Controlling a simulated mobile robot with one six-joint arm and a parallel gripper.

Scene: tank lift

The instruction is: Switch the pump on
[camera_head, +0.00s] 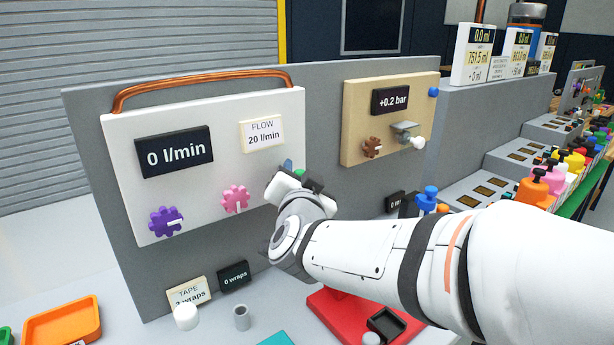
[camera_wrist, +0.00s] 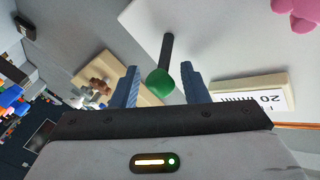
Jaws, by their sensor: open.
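A lever with a black stem and a green knob (camera_wrist: 161,82) sticks out from the white panel (camera_head: 190,110). In the wrist view the knob shows between the two blue fingers of my gripper (camera_wrist: 159,72), with a gap on each side. My gripper is open and not closed on it. In the head view my gripper (camera_head: 290,175) is at the panel's lower right and hides most of the lever. The flow display (camera_head: 174,151) on the panel reads 0 l/min. A label (camera_head: 262,134) says FLOW 20 l/min.
A purple knob (camera_head: 165,222) and a pink knob (camera_head: 235,199) sit left of my gripper on the panel. A copper pipe (camera_head: 200,81) runs along its top. A beige panel (camera_head: 360,125) with a +0.2 bar display is to the right. Small items stand below.

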